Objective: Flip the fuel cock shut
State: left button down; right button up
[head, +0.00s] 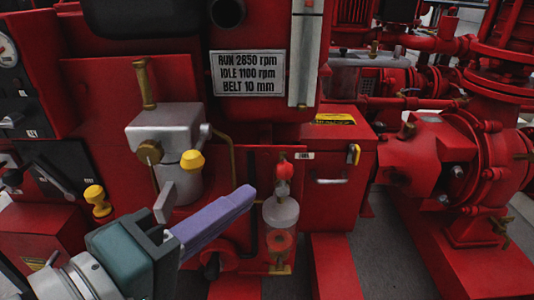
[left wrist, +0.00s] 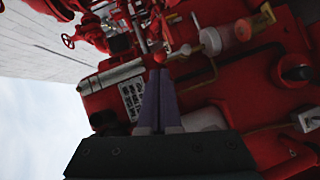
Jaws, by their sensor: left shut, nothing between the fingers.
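The fuel cock's red knob (head: 284,171) sits on top of a small clear fuel bowl (head: 281,213) with red inside, low on the red panel. In the left wrist view the red knob (left wrist: 159,57) shows just past the fingertips, with the pale bowl (left wrist: 211,41) beside it. My left gripper (head: 246,194) has purple fingers, shut and empty. Its tips are left of and a little below the knob in the head view; I cannot tell whether they touch. They also show in the left wrist view (left wrist: 159,72). My right gripper is not in view.
A grey housing (head: 163,128) with a yellow knob (head: 192,160) stands left of the bowl, above my left arm. A yellow cap (head: 97,198) is farther left. A rating plate (head: 249,72) is above. Red pump pipework (head: 470,165) fills the right.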

aim_at(279, 174)
pick_arm(q)
jog(key=b+x, duration=0.2)
jog(key=x, duration=0.2)
jog(key=shift+w+d+f, duration=0.15)
jog(key=shift+w+f, duration=0.05)
jog(key=shift+w+d+b, duration=0.3)
jog(key=shift+w, duration=0.2)
jog(key=shift+r, duration=0.1)
